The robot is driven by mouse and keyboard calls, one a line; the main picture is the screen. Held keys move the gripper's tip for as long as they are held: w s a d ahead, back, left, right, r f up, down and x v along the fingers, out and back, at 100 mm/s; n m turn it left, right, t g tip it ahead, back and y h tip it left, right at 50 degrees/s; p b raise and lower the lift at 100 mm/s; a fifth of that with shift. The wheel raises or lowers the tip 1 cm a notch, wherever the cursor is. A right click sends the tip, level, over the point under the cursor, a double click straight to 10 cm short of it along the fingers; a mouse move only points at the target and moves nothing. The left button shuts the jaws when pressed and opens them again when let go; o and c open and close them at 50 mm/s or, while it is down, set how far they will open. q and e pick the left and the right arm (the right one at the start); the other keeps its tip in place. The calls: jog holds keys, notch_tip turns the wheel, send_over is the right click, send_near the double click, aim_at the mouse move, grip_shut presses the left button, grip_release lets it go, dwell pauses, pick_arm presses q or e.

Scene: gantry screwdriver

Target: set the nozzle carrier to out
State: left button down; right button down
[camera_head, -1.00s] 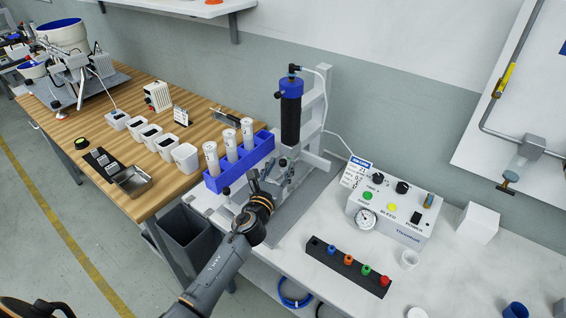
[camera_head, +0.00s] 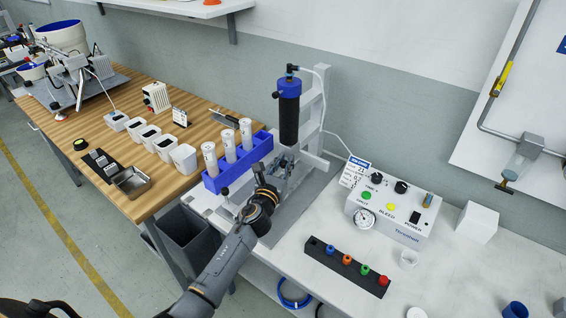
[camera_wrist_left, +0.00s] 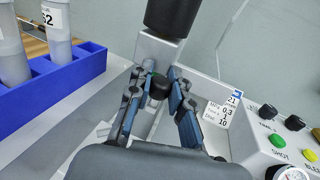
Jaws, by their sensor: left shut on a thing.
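The dispensing stand (camera_head: 318,110) holds an upright black barrel with a blue cap (camera_head: 289,105). My left gripper (camera_head: 282,166) is low at the stand, below the barrel. In the left wrist view its two blue-padded fingers (camera_wrist_left: 157,105) stand on either side of a small black knob (camera_wrist_left: 159,87), and the gripper is shut on it. The knob sits in front of a pale grey block (camera_wrist_left: 157,50) under the barrel's dark lower end. The nozzle carrier itself is largely hidden by the fingers, so its position is unclear. My right gripper is not in view.
A blue rack (camera_head: 236,172) with white cartridges stands close left of the gripper. The control box (camera_head: 392,215) is to the right. A black strip with coloured nozzles (camera_head: 347,268) lies in front on the white bench. A dark bin (camera_head: 186,238) stands below.

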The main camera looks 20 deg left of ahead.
pick_arm(q)
jog(key=s+d, duration=0.2)
jog(key=d, duration=0.6)
jog(key=shift+s+f+b, duration=0.25)
jog(key=shift+f+b, duration=0.1)
jog(key=c, duration=1.2)
grip_release()
jog(key=shift+s+d, duration=0.1)
jog(key=shift+s+r, duration=0.1)
jog(key=shift+r, duration=0.2)
jog(key=s, duration=1.2)
jog(key=shift+d, duration=0.25)
